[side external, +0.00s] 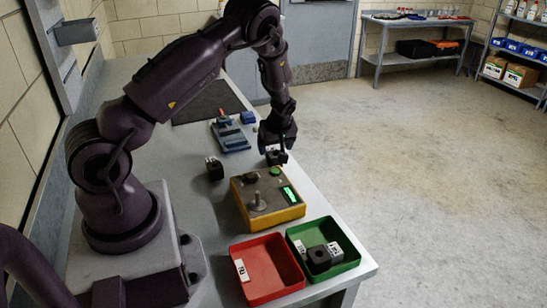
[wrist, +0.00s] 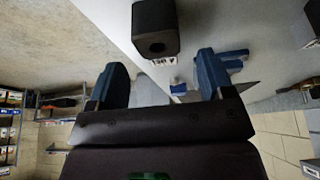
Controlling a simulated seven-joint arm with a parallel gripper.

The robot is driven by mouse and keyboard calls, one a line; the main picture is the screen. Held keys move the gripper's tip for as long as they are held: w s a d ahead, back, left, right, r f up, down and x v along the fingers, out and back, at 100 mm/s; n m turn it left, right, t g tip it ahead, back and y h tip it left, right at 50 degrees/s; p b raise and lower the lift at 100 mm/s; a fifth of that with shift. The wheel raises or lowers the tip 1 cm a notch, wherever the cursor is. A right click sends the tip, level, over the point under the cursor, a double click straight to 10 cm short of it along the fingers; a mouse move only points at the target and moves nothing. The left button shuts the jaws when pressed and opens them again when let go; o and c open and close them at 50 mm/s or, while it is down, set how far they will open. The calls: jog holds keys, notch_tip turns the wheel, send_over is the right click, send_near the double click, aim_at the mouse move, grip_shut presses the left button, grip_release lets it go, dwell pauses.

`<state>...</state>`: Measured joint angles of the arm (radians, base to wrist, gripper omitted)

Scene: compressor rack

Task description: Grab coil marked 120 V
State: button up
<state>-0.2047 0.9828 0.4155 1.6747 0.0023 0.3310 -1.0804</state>
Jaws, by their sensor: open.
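A dark block-shaped coil (side external: 277,157) is just under my gripper (side external: 277,138) in the side view. In the wrist view this coil (wrist: 155,28) has a round hole in its face and a white label below it, too small and turned to read surely. My gripper (wrist: 162,78) is open, with blue fingers spread and nothing between them; the coil is just beyond the fingertips, roughly centred. A second dark coil with a white label (side external: 214,168) stands on the bench to the left. A dark coil (side external: 319,259) with white markings lies in the green tray (side external: 352,262).
A yellow test box (side external: 296,212) with a grey post, green button and lit green display stands in front of the gripper. A red tray (side external: 290,283), empty, is beside the green tray. A blue fixture (side external: 232,140) is behind the left coil. The bench's right edge is close.

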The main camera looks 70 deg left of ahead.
aim_at(274, 151)
jog(key=shift+x, duration=1.9)
jog(key=shift+d, duration=0.1)
jog(key=c, duration=1.1)
jog(key=shift+r, duration=0.1)
